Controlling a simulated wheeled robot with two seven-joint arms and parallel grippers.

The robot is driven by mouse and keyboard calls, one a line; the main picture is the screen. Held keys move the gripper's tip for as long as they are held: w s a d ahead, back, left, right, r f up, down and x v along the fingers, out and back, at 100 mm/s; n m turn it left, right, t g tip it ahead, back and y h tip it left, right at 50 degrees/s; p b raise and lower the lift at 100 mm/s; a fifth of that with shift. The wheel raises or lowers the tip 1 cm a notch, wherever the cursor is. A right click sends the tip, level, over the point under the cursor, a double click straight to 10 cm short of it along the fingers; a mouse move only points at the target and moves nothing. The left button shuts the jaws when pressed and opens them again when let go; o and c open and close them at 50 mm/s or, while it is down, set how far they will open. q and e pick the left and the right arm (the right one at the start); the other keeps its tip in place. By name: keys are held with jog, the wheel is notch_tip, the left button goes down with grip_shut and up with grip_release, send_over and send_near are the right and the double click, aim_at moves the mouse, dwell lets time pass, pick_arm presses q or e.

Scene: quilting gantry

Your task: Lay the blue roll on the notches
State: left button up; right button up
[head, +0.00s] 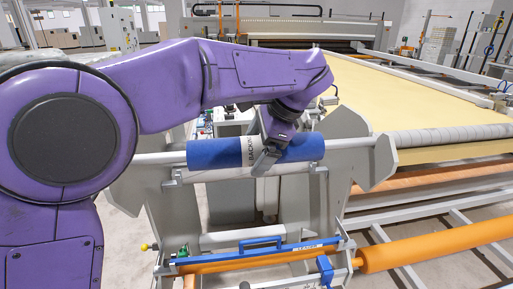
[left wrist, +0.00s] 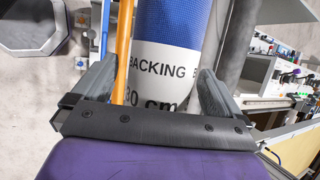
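The blue roll (head: 215,153) has a white band printed "BACKING" and a pale bar through its core. It lies level across the stand, the bar ends at the tops of the two grey side plates (head: 352,130). I cannot tell whether the bar sits in the notches. My left gripper (head: 264,160) is at the roll's white band. In the left wrist view, the roll (left wrist: 172,50) shows between the fingers of the left gripper (left wrist: 157,82), with a gap on the left side, so the fingers look open around it. My right gripper is not in view.
An orange roll (head: 435,245) lies low at the front right, with a blue-handled bar (head: 262,245) beside it. A long table with yellow cloth (head: 430,105) runs back at the right. The bare floor (head: 130,240) is clear at the lower left.

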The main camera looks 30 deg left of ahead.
pick_arm(q)
jog(key=v, duration=1)
jog(key=shift+d+r+p, duration=0.2)
jog(key=shift+r+p, duration=0.05)
jog(key=shift+p, duration=0.2)
